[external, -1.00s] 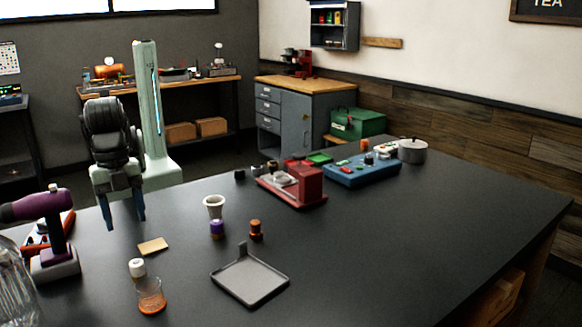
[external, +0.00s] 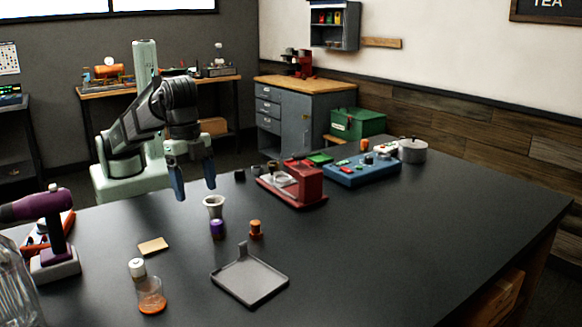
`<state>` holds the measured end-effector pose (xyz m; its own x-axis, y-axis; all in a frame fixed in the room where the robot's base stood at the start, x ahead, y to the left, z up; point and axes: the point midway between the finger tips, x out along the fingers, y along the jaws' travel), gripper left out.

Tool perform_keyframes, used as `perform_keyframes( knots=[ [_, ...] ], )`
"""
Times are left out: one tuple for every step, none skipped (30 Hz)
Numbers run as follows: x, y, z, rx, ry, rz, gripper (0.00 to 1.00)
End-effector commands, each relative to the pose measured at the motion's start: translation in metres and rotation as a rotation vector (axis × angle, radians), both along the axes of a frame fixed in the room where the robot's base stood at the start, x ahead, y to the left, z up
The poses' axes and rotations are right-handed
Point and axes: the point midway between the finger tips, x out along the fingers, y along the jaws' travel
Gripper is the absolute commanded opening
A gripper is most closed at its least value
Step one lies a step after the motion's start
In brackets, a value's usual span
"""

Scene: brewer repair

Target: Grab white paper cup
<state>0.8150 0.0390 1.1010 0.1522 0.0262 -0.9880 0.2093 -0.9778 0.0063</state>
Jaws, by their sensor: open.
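The white paper cup (external: 213,206) stands upright on the dark table, behind a small purple-banded container (external: 217,229). My gripper (external: 196,194) is open and empty, with its blue fingers pointing down. It hangs just behind and slightly left of the cup in the external view, with its fingertips a little above the cup's rim in the picture. The gap in depth between fingers and cup is hard to judge. Nothing hides the cup's front except the purple-banded container near its base.
An orange-brown jar (external: 256,229) stands right of the cup. A grey tray (external: 250,281), a tan sponge-like block (external: 153,245) and a glass with orange contents (external: 151,297) lie nearer the camera. A red machine (external: 300,185) stands to the right.

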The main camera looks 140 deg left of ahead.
Motion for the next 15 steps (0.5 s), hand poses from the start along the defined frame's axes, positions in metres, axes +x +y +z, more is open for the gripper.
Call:
perform_keyframes(
  knots=[
    [-0.007,0.016,0.001,0.000,-0.005,0.021,0.77],
    [-0.010,0.023,0.002,0.000,-0.007,0.031,0.77],
    [-0.014,0.033,0.004,0.000,-0.010,0.044,0.77],
    [-0.018,0.040,0.005,0.000,-0.013,0.053,0.77],
    [-0.021,0.046,0.005,0.000,-0.014,0.062,0.77],
    [-0.025,0.054,0.007,0.000,-0.016,0.074,0.77],
    [-0.029,0.060,0.007,0.000,-0.017,0.083,0.77],
    [-0.033,0.066,0.008,0.000,-0.017,0.091,0.77],
    [-0.038,0.073,0.009,-0.001,-0.018,0.101,0.77],
    [-0.042,0.078,0.009,-0.001,-0.017,0.105,0.77],
    [-0.046,0.083,0.010,0.000,-0.016,0.105,0.77],
    [-0.053,0.090,0.010,0.002,-0.013,0.101,0.77],
    [-0.058,0.095,0.011,0.004,-0.011,0.091,0.77],
    [-0.063,0.100,0.011,0.007,-0.008,0.076,0.77],
    [-0.069,0.104,0.011,0.011,-0.005,0.049,0.77]
  ],
)
